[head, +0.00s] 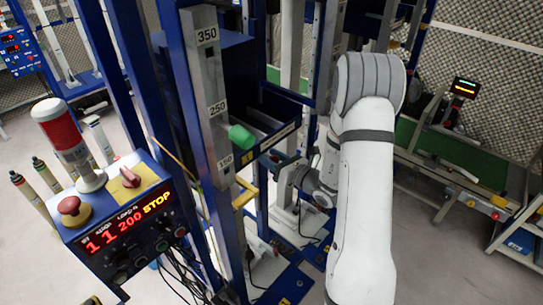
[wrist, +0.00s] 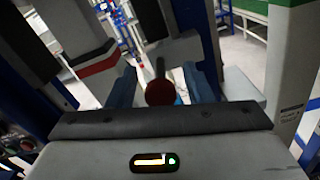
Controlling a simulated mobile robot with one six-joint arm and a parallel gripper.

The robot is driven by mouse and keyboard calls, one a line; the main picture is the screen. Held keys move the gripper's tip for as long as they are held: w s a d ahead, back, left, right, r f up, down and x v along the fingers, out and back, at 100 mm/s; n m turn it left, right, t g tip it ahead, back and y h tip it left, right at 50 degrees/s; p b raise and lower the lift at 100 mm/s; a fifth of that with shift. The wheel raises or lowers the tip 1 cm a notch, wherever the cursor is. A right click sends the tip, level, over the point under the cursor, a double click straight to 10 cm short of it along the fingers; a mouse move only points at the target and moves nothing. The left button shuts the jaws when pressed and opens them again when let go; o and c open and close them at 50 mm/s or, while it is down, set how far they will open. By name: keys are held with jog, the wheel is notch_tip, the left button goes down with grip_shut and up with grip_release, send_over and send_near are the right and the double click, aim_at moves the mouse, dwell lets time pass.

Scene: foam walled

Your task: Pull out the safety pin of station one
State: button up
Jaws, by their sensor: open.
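A dark red ball knob (wrist: 160,93) on a thin dark rod shows in the wrist view, and I take it for the safety pin's handle. My gripper (wrist: 160,84) is open, with one blue finger on each side of the knob. I see gaps between knob and fingers, but cannot tell how deep the knob sits between them. In the head view my wrist is low behind the station's blue frame, and the fingers and the pin cannot be made out. The station's control box (head: 125,225) stands at the left, its display reading 1 1 200 STOP.
A grey post (head: 207,75) marked 350, 250 and 150 carries a green cylinder (head: 241,137). Blue uprights stand close around my arm. A green conveyor (head: 435,148) lies at the right.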

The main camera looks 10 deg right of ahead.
grip_shut()
dwell(0.5)
